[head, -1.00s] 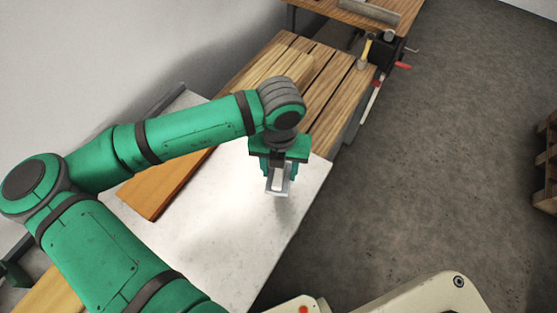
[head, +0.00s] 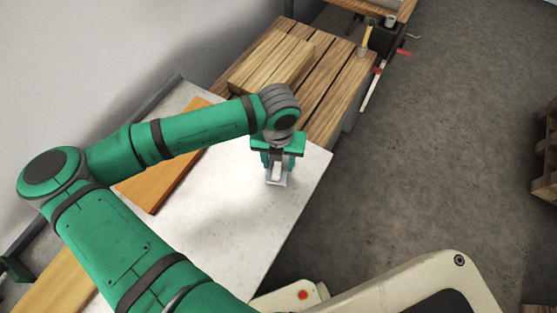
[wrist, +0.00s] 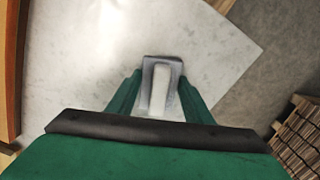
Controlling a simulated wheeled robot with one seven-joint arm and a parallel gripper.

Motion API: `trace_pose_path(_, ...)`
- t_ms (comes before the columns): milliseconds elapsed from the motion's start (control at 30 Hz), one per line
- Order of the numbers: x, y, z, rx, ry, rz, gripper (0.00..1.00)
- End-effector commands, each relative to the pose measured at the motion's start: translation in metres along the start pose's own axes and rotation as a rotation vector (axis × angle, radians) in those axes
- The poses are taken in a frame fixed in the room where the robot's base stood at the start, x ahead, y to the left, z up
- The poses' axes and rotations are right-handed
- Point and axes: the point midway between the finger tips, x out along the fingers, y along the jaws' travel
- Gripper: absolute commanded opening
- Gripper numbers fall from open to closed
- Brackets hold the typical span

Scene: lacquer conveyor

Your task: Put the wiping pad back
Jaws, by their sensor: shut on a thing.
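The wiping pad (head: 277,181) is a small grey pad with a pale raised grip. It is in my gripper (head: 278,168), near the right side of a white tabletop (head: 225,215). In the wrist view the pad (wrist: 149,66) shows between the two green fingers of my gripper (wrist: 160,92), which are shut on its pale grip. The pad is over the white surface; I cannot tell whether it touches it. The pad's underside is hidden.
An orange-brown board (head: 150,190) lies on the white top at left, partly behind my arm. A wooden slatted bench (head: 325,85) adjoins at the back, with a stacked wood block (head: 272,62) and a yellow-handled tool (head: 366,38). A pallet (head: 548,150) stands at far right.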

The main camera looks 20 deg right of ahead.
Motion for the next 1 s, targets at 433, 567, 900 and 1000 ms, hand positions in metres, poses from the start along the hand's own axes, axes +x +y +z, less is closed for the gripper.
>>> trace_pose_path(433, 0.003, 0.0, 0.0, 0.0, 0.001, 0.0, 0.65)
trace_pose_path(567, 0.001, 0.0, 0.0, 0.0, 0.0, 0.0, 0.65)
trace_pose_path(900, -0.051, 0.0, 0.001, 0.0, -0.003, 0.001, 0.65)
trace_pose_path(1000, -0.071, 0.0, 0.001, 0.0, -0.003, 0.001, 0.65)
